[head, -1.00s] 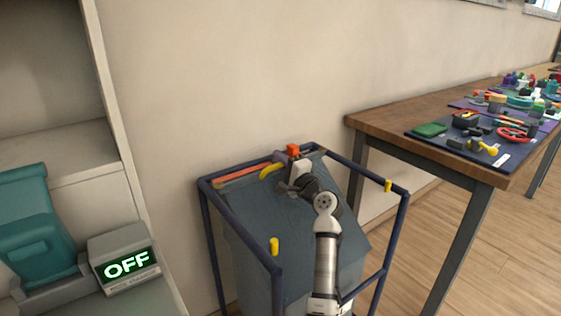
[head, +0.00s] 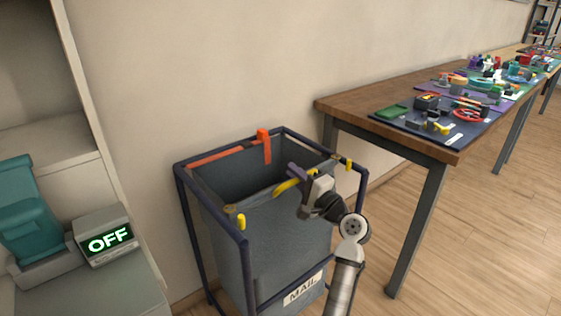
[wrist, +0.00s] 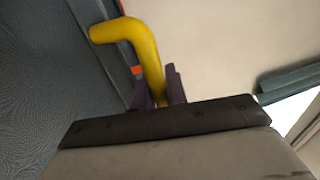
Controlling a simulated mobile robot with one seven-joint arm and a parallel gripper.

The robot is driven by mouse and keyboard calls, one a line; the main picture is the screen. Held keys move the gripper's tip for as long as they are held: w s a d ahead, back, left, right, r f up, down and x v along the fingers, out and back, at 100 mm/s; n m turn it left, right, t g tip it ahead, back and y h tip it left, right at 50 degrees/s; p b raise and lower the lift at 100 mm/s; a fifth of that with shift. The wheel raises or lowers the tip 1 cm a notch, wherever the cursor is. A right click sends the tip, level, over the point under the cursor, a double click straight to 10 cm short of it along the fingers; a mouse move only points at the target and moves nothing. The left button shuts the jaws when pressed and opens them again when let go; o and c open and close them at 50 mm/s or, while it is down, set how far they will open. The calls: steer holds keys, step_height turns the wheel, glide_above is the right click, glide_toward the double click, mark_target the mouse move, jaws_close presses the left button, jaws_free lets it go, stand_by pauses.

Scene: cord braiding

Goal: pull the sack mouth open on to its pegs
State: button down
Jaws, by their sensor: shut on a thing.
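The grey-blue sack (head: 285,240) hangs in a dark blue frame, with its mouth gaping between the back rail and its front edge. A curved yellow handle (head: 285,187) is on the sack's front edge; it also shows in the wrist view (wrist: 148,55). My gripper (head: 299,176) is shut on this handle, with its dark fingers (wrist: 158,90) on either side of it. One yellow peg (head: 241,222) stands at the frame's front left corner and another yellow peg (head: 348,164) at the front right. The sack's front edge lies close behind the pegs; I cannot tell whether it touches them.
An orange bar (head: 217,155) and an upright orange clip (head: 265,147) sit along the back rail. A workbench (head: 335,105) with mats and tools stands at the right. A grey box reading OFF (head: 108,242) is at the left. Open floor lies at the front right.

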steer(key=v, duration=0.3)
steer(key=r+v, duration=0.1)
steer(key=v, duration=0.1)
steer(key=shift+s+d, duration=0.15)
steer(key=shift+f, duration=0.1)
steer(key=c, duration=1.8)
jaws_free()
steer(key=shift+o, duration=0.5)
steer(key=shift+s+d, duration=0.1)
steer(key=shift+s, duration=0.05)
